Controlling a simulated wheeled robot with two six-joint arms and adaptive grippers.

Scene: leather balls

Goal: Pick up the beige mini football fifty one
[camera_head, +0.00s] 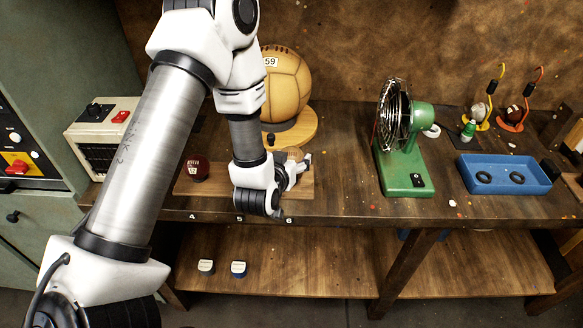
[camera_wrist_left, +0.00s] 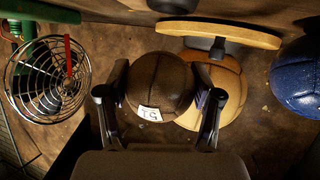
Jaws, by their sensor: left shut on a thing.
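My left gripper (camera_head: 298,168) is low over the front of the wooden workbench, by the mark 6. In the left wrist view its two fingers (camera_wrist_left: 160,100) are shut on a small round ball, the mini football (camera_wrist_left: 160,82), one on each side. It looks dark brown in shadow there. Its white label is upside down and appears to read 51. In the head view only a tan top of this ball (camera_head: 294,153) shows behind the gripper. I cannot tell whether it touches the board under it. My right gripper is not in view.
A large tan ball (camera_head: 286,85) labelled 59 sits on a round wooden stand behind the gripper. A dark red mini ball (camera_head: 195,170) is at the left of the board. A green fan (camera_head: 400,140) and a blue tray (camera_head: 505,175) stand right. A blue ball (camera_wrist_left: 300,75) shows in the wrist view.

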